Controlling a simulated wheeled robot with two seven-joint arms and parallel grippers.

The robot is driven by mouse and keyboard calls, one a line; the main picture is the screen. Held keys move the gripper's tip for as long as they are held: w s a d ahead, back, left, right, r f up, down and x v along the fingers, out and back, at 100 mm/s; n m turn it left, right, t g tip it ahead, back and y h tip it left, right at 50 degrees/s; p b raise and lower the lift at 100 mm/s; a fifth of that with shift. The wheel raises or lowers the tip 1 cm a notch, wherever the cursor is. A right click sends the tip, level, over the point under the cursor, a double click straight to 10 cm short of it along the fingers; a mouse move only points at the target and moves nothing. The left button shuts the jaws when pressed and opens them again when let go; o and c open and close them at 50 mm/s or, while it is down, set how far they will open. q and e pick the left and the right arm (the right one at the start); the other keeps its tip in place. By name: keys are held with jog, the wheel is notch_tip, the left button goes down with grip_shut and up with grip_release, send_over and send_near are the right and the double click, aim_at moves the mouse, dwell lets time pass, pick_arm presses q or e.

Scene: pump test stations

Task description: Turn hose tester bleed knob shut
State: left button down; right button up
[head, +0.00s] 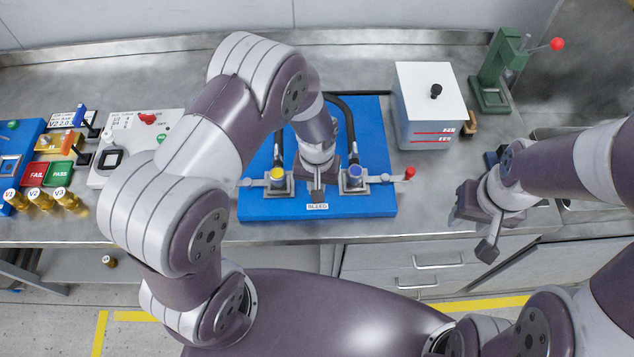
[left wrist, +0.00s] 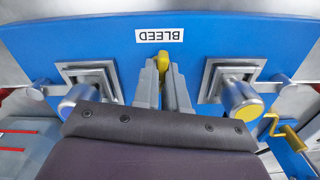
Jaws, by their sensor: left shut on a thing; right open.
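The hose tester is a blue board (head: 245,208) on the bench, with a BLEED label (head: 317,206) at its front edge; the label shows upside down in the left wrist view (left wrist: 160,35). The yellow bleed knob (left wrist: 163,60) stands behind that label, between my left fingertips. My left gripper (head: 316,192) comes down over the board, its fingers (left wrist: 162,72) shut on the knob. In the head view my gripper hides the knob. My right gripper (head: 476,226) is open and empty, over the bench's front edge to the right of the board.
Hose fittings with a yellow cap (head: 277,173) and a blue cap (head: 355,171) flank my left gripper closely. A red-tipped lever (head: 409,173) sticks out at right. Behind are a white-topped box (head: 430,92) and a green press (head: 496,70). Other stations (head: 125,135) stand left.

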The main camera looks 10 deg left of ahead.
pick_arm(q)
jog(key=m, duration=0.4)
jog(key=shift+w+r+m+p, duration=0.1)
jog(key=shift+m+p, duration=0.2)
jog(key=m, duration=0.3)
jog(key=shift+m, duration=0.3)
jog(key=m, duration=0.3)
jog(key=shift+p, duration=0.35)
jog(key=shift+m, duration=2.1)
jog(key=c, duration=1.2)
grip_release()
jog(key=shift+c, duration=0.2)
jog(key=shift+o, duration=0.3)
